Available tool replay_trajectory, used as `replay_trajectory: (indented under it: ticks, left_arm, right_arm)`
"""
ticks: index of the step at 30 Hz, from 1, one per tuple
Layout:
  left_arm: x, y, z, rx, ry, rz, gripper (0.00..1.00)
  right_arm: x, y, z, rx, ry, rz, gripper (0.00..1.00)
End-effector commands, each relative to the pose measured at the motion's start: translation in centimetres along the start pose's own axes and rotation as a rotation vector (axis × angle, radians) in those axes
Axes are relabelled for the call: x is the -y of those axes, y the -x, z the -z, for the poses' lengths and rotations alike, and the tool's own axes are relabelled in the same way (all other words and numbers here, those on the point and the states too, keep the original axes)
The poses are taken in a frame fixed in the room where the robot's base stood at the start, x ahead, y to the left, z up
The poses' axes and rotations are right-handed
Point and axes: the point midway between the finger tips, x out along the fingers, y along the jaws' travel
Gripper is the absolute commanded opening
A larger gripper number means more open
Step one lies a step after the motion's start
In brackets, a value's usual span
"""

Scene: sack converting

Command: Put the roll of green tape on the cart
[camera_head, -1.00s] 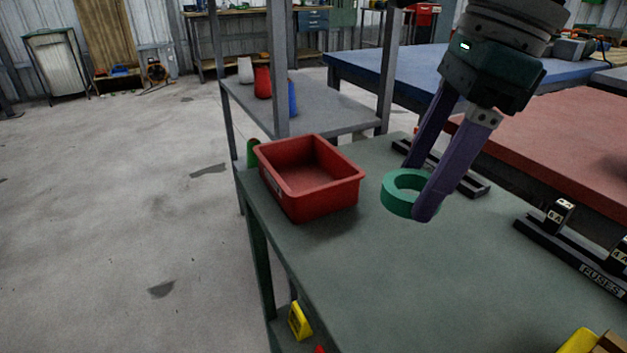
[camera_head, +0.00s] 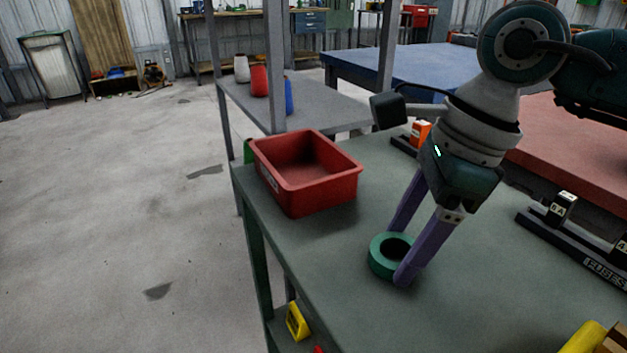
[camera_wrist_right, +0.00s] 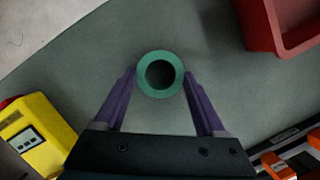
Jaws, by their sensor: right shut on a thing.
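The roll of green tape (camera_head: 378,260) is a thick ring with a dark open hole, in front of the red bin on the green-grey worktop (camera_head: 330,270). My right gripper (camera_head: 399,258) is shut on the roll, with one purple finger on each side of it. The roll is low over the worktop; I cannot tell whether it touches. In the right wrist view the roll (camera_wrist_right: 159,57) sits between the tips of the right gripper (camera_wrist_right: 160,76). No wheels show, so I cannot tell which surface is the cart. My left gripper is not in view.
A red bin (camera_head: 290,200) stands empty at the worktop's left edge. A black fuse rack (camera_head: 580,250) lies at the right, and an orange item (camera_head: 420,131) behind my arm. Yellow items (camera_head: 580,340) are at the lower right. A grey shelf (camera_head: 325,112) holds several containers.

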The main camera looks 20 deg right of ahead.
Motion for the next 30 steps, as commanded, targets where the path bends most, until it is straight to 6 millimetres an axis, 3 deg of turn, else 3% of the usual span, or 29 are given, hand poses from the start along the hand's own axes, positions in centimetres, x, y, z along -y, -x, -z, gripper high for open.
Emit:
replay_trajectory:
  ticks: [1, 2, 8, 16, 20, 30]
  left_arm:
    - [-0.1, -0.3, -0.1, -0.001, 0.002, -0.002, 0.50]
    - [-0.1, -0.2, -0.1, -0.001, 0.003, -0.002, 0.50]
    - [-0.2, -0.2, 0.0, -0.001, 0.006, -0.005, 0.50]
    - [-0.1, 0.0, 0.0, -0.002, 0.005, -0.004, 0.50]
    - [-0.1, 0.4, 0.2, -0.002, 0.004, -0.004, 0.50]
    - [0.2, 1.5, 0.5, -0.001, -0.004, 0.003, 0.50]
  right_arm:
    - [0.0, -0.3, 0.1, 0.000, 0.000, 0.001, 0.19]
    - [0.0, -0.2, 0.1, 0.000, 0.000, 0.001, 0.75]
    - [0.0, -0.1, 0.0, 0.000, 0.000, 0.000, 0.97]
    - [0.0, 0.0, 0.0, 0.000, 0.000, 0.000, 1.00]
    - [0.1, 1.0, -0.1, 0.000, 0.000, 0.003, 1.00]
    - [0.1, 8.5, -0.1, 0.000, 0.000, 0.006, 1.00]
